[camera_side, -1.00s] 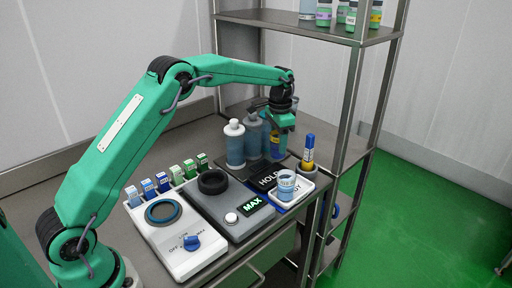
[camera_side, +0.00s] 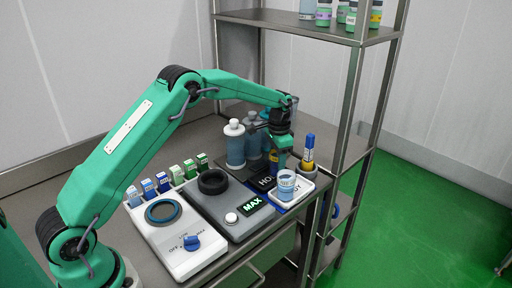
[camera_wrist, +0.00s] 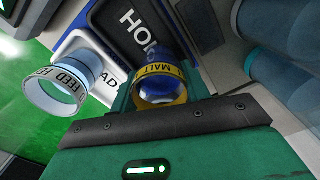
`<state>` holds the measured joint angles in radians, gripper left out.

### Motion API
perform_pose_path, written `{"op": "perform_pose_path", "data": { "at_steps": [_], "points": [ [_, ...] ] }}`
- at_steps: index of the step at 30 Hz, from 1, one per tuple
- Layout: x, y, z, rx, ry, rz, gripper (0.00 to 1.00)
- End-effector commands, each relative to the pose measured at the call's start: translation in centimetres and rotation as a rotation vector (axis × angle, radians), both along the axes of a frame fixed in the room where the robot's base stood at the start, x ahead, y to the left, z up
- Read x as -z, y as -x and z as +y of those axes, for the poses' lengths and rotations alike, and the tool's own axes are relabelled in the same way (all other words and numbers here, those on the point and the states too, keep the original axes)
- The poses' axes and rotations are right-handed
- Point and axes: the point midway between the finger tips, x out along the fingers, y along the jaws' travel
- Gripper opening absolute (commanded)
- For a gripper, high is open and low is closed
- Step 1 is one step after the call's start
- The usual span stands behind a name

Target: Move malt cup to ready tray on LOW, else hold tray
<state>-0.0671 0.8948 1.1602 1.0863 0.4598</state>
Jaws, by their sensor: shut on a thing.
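The malt cup (camera_wrist: 160,72), with a yellow band reading MALT, is held between the jaws of my gripper (camera_side: 279,160). In the side view the cup is mostly hidden by the gripper. The hold tray (camera_wrist: 115,22), with a dark label reading HOLD, lies just beyond the cup in the wrist view. The display (camera_side: 252,203) shows MAX in green.
A blue knob (camera_side: 191,242) sits on the white unit at the front. Grey-blue bottles (camera_side: 235,145) stand left of my gripper. A metal shelf post (camera_side: 350,120) rises at the right.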

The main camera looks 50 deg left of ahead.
Motion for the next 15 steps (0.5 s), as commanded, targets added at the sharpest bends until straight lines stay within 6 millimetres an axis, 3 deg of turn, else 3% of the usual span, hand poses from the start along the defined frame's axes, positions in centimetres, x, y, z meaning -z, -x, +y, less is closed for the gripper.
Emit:
{"op": "perform_pose_path", "data": {
  "at_steps": [11, 12, 15],
  "points": [
    [0.3, -0.01, 0.0, 0.0, 0.0, 0.0, 0.14],
    [0.31, 0.01, 0.0, 0.0, 0.0, 0.001, 0.54],
    [0.3, 0.01, 0.0, 0.0, 0.0, 0.001, 0.68]
  ]
}}
